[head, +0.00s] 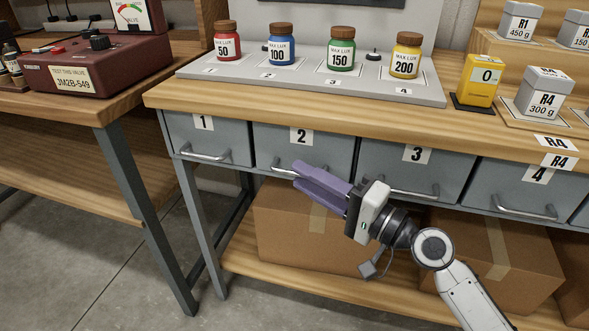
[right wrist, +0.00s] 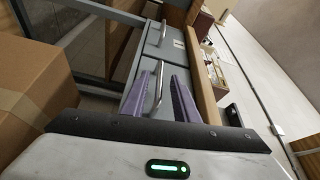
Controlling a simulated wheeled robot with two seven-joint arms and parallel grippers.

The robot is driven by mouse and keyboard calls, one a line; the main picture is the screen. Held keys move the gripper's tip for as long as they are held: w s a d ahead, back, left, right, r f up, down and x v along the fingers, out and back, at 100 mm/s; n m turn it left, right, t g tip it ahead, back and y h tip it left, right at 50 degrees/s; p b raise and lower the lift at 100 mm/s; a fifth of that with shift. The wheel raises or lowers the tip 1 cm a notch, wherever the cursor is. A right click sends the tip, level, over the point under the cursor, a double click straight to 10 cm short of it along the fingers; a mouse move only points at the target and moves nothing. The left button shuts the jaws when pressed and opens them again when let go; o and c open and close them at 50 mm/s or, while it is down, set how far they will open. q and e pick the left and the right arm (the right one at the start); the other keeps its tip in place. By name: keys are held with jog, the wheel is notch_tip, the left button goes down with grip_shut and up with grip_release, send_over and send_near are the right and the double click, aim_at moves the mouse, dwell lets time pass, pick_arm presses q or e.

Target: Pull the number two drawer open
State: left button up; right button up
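The number two drawer (head: 322,153) is a grey front marked 2 under the wooden bench top in the head view. It sits flush with its neighbours. Its metal bar handle (head: 281,169) is partly hidden by my right gripper (head: 296,170), whose purple fingertips are at the handle. In the right wrist view, the two fingers of the right gripper (right wrist: 159,78) stand apart. The bar handle (right wrist: 156,92) shows between them, with a gap on each side. I cannot tell how deep between the fingers it sits. My left gripper is not in view.
Drawer one (head: 208,140) is to the left and drawer three (head: 412,168) to the right, both shut. Cardboard boxes (head: 292,235) stand on the shelf below. Coloured jars stand on a grey panel (head: 310,83) on the bench. Another table (head: 100,100) stands at left.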

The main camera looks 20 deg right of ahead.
jog(key=shift+x, duration=1.65)
jog(key=shift+c, duration=0.3)
grip_shut()
jog(key=shift+f, duration=0.1)
